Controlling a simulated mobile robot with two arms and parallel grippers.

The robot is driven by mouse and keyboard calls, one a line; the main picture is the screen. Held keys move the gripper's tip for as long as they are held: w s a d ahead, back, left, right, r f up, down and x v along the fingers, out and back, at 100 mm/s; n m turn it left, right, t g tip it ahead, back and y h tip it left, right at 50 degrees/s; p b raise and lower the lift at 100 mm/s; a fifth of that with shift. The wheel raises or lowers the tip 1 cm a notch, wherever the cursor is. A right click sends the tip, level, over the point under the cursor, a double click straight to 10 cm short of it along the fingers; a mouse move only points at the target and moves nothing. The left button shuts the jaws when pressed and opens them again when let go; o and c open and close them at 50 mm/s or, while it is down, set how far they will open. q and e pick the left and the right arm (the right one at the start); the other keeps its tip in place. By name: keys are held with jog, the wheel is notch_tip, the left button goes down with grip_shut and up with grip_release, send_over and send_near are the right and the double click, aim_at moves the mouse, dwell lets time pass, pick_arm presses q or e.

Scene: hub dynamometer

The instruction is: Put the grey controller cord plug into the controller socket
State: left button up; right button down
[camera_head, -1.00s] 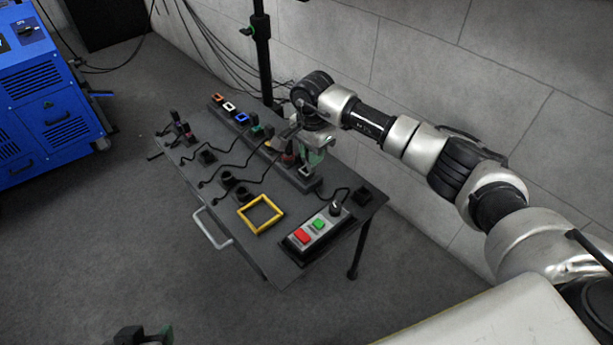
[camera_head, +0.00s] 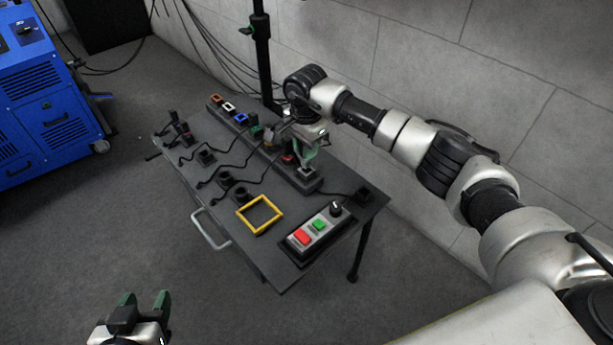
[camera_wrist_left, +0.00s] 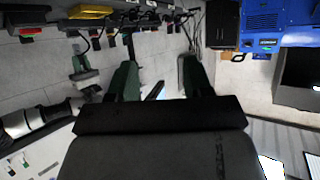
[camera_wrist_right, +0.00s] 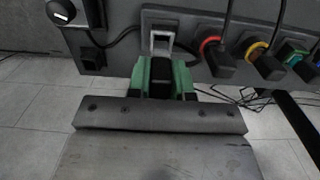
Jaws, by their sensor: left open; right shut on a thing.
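The socket strip (camera_head: 270,150) runs along the back of the dark table. A light grey socket frame (camera_wrist_right: 162,41) is at its near end; it also shows in the head view (camera_head: 305,172). My right gripper (camera_wrist_right: 162,72) is shut on a dark plug-like piece (camera_wrist_right: 161,82), taken as the controller cord plug, right at that grey frame. The fingers hide most of it, so I cannot tell whether it is inside the socket. A black cord (camera_wrist_right: 122,38) runs from a black block (camera_wrist_right: 93,52) toward the frame. My left gripper (camera_head: 145,299) is open and empty, low in front of the table.
A control box (camera_head: 317,232) with red and green buttons stands at the table's near right. A yellow frame (camera_head: 240,214) lies beside it. Other plugs with dark cords occupy neighbouring sockets (camera_wrist_right: 212,50). A black stand pole (camera_head: 263,60) rises behind; a blue cabinet (camera_head: 45,110) stands left.

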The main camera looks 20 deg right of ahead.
pick_arm(q)
jog(key=shift+w+d+r+t, duration=0.1)
jog(key=shift+w+r+t, duration=0.2)
jog(key=shift+r, duration=0.05)
pick_arm(e)
jog(key=shift+w, duration=0.15)
pick_arm(q)
jog(key=shift+w+r, duration=0.1)
jog(key=shift+r, duration=0.1)
pick_arm(e)
jog(key=shift+w+d, duration=0.1)
jog(key=shift+d, duration=0.05)
jog(key=shift+f, duration=0.1)
pick_arm(q)
jog(key=shift+w+d+r+t+h+b, duration=0.15)
jog(key=shift+w+r+t+h+b, duration=0.05)
jog(key=shift+r+t, duration=0.2)
jog(key=shift+w+d+r+t+h+b, duration=0.15)
jog(key=shift+w+r+t+h+b, duration=0.05)
jog(key=shift+r+t, duration=0.2)
pick_arm(e)
jog(key=shift+f, duration=0.3)
jog(key=shift+f, duration=0.15)
